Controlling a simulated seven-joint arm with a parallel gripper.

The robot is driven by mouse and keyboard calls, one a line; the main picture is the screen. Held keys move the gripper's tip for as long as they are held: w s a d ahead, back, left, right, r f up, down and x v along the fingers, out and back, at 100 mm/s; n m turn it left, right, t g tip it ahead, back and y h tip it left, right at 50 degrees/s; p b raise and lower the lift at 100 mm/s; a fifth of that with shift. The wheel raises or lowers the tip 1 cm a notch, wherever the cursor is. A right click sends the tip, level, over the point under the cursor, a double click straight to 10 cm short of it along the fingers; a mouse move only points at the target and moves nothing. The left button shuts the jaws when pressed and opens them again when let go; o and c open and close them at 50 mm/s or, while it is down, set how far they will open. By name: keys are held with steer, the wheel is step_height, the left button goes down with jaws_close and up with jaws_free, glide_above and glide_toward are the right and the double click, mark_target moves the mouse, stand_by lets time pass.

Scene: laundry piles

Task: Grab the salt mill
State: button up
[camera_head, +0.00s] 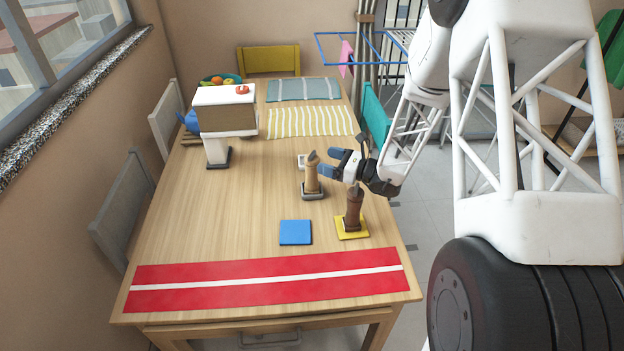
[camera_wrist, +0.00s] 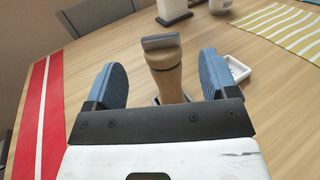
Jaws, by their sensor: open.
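Two wooden mills stand upright on the table. The light wood mill (camera_head: 312,179) is on a grey coaster (camera_head: 313,196). The darker brown mill (camera_head: 353,212) is on a yellow coaster (camera_head: 342,234), nearer the front right. No label shows which holds salt. My gripper (camera_head: 333,163) is open with blue fingers, just right of the light mill and pointing left at it. In the wrist view, the light mill (camera_wrist: 165,72), with a grey piece at its top, shows between the open fingers (camera_wrist: 162,75). Its lower part is hidden by the gripper body. I cannot tell whether a finger touches it.
A small white dish (camera_wrist: 237,71) is beside the light mill. A blue coaster (camera_head: 295,232) and red striped runner (camera_head: 265,280) lie in front. A box-topped white stand (camera_head: 217,152) is at left, a yellow-striped mat (camera_head: 310,122) behind. The table's middle left is clear.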

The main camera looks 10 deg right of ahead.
mark_target(314, 156)
steer(key=shift+w+a, duration=0.15)
steer(key=shift+a, duration=0.15)
steer(key=shift+x, duration=2.6)
steer(key=shift+w, duration=0.1)
steer(key=c, duration=1.4)
steer(key=shift+r, duration=0.1)
